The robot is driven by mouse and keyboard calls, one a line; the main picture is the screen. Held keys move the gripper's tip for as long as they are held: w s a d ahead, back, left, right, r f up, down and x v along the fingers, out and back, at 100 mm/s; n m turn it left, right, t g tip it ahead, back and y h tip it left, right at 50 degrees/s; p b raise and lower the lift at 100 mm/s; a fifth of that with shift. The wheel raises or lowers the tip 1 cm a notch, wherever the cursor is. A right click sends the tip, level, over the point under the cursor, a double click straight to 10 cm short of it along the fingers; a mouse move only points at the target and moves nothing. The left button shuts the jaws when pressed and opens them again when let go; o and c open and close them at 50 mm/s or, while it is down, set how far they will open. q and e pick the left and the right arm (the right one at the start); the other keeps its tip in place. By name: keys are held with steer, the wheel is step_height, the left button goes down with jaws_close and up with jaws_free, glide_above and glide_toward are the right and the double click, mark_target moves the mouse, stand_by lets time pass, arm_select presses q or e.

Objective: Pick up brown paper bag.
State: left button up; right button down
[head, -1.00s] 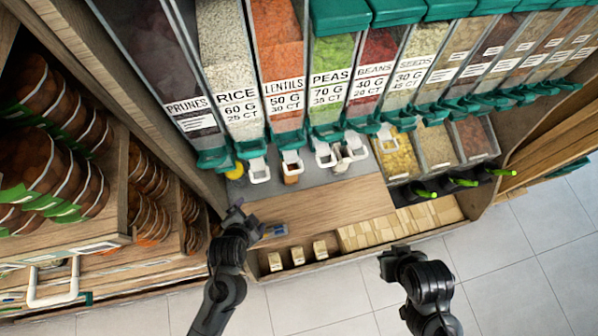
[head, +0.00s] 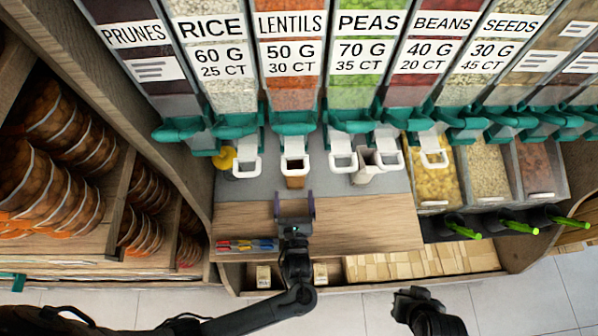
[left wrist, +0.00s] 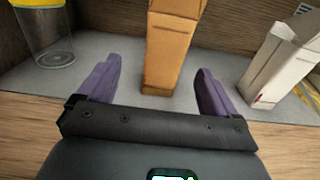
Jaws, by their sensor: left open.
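The brown paper bag (head: 296,181) stands upright on the grey strip below the lentils dispenser in the head view. In the left wrist view the bag (left wrist: 170,48) stands in the middle, just beyond and between the fingertips. My left gripper (head: 294,204) is open in front of the bag, over the wooden counter. Its purple fingers (left wrist: 157,85) show in the left wrist view with an empty gap between them. My right gripper (head: 417,296) hangs low over the floor in front of the shelf; its jaws are too unclear to judge.
A white bag (head: 367,168) stands to the right and a clear jar with a yellow lid (head: 226,158) to the left. White dispenser spouts (head: 343,162) hang above. Coloured markers (head: 245,245) lie at the counter's left. The counter's right part (head: 370,222) is clear.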

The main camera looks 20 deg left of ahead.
mark_target(294, 182)
arm_select(q)
steer(key=b+x, duration=0.1)
steer(key=x, duration=0.4)
steer(key=shift+w+a+r+b, duration=0.1)
steer(key=shift+w+b, duration=0.2)
steer(key=shift+w, duration=0.35)
steer(key=b+x, duration=0.1)
steer(key=x, duration=0.3)
steer(key=shift+w+r, duration=0.2)
steer(key=shift+s+d, duration=0.1)
steer(key=shift+d, duration=0.1)
steer(key=c, duration=1.2)
steer(key=shift+o, duration=0.2)
steer(key=shift+r, duration=0.15)
